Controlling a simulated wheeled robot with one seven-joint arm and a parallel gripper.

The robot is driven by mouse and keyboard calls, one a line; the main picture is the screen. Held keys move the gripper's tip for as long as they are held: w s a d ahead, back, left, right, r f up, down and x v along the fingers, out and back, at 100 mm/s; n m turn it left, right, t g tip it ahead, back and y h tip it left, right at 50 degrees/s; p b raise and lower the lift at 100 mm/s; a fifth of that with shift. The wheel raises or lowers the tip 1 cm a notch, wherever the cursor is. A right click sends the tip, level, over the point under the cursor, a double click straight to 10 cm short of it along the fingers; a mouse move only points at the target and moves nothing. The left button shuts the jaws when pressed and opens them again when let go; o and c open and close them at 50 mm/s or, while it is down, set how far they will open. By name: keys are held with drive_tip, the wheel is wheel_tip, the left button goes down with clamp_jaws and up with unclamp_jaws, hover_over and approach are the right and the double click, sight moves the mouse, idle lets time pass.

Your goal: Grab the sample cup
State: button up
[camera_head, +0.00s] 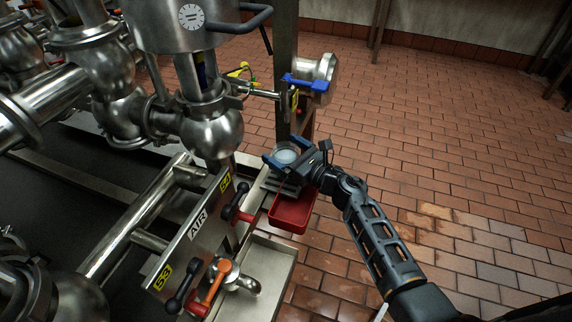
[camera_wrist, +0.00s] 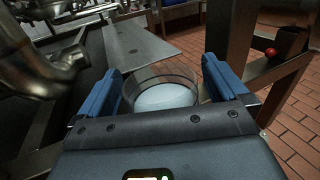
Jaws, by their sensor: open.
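The sample cup (camera_head: 287,156) is a clear round cup with a pale bluish-white content or base. In the head view it sits at the end of my arm, above a metal ledge. In the wrist view the cup (camera_wrist: 162,92) lies between the two blue fingers of my gripper (camera_wrist: 160,90). The fingers stand apart on its left and right, and small gaps seem to show at its sides. My gripper (camera_head: 284,160) is open around the cup. The cup's underside is hidden by the gripper body.
A red tray (camera_head: 291,212) hangs just below my gripper. A metal post (camera_head: 285,70) stands behind. Steel pipes and valves (camera_head: 212,130) crowd the left, with an AIR panel (camera_head: 196,231) and a steel basin (camera_head: 262,285) below. Tiled floor (camera_head: 450,130) is open on the right.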

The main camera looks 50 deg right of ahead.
drive_tip(key=shift+w, duration=0.6)
drive_tip(key=shift+c, duration=0.5)
drive_tip(key=c, duration=1)
drive_tip(key=shift+c, duration=1.1)
drive_tip(key=shift+r, duration=0.1)
